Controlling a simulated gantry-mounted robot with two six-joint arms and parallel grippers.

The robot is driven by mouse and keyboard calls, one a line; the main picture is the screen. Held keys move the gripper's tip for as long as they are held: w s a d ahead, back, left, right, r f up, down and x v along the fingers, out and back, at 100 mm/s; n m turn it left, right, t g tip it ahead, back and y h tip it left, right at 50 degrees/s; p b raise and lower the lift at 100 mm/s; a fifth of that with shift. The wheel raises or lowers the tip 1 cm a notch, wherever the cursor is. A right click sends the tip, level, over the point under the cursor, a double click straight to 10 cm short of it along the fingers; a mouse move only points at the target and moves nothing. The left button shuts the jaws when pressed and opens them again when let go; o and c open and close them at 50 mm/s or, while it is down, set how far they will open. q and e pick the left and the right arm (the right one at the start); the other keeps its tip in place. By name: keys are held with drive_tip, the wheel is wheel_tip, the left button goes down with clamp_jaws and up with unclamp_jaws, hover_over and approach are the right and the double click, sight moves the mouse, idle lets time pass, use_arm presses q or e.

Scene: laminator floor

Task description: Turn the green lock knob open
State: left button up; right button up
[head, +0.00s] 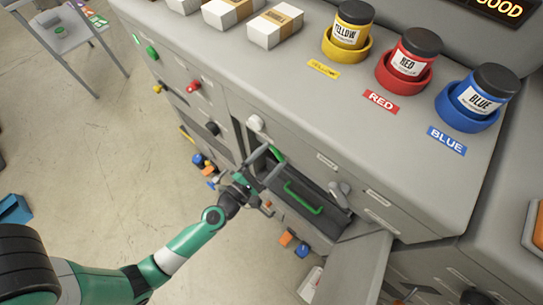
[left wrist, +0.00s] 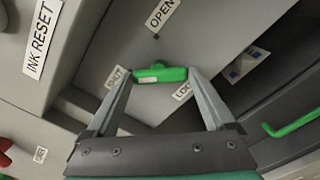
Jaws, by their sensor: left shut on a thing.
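The green lock knob (left wrist: 160,74) is a short bar on a grey panel in the left wrist view. My left gripper (left wrist: 161,82) is shut on it, one finger at each end of the bar. The bar lies crosswise; its right end is close above the partly hidden "LOC…" label (left wrist: 183,91). The "OPEN" label (left wrist: 163,14) is above, beside a small dark mark. In the head view, my left gripper (head: 266,166) reaches the cabinet front, and part of the green knob (head: 277,153) shows behind the fingers. My right gripper is not in view.
An open bay with a green handle (head: 304,198) lies right of the gripper, with an open door panel (head: 352,272) below. A white knob (head: 256,122) is close above. Yellow, red and blue ink jars (head: 482,97) stand on top. Open floor (head: 110,170) lies left.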

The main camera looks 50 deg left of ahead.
use_arm(q)
drive_tip(key=shift+m, duration=0.3)
drive_tip(key=m, duration=0.4)
drive_tip(key=shift+m+p, duration=0.3)
drive_tip(key=shift+p, duration=0.1)
drive_tip(key=m, duration=0.4)
drive_tip(key=shift+m+p, duration=0.3)
drive_tip(key=shift+p, duration=0.1)
drive_tip(key=m+p, duration=0.1)
drive_tip(key=m, duration=0.3)
drive_tip(key=shift+m+p, duration=0.6)
drive_tip(key=shift+m, duration=1.5)
drive_tip(key=shift+f, duration=0.1)
drive_tip(key=o, duration=1.1)
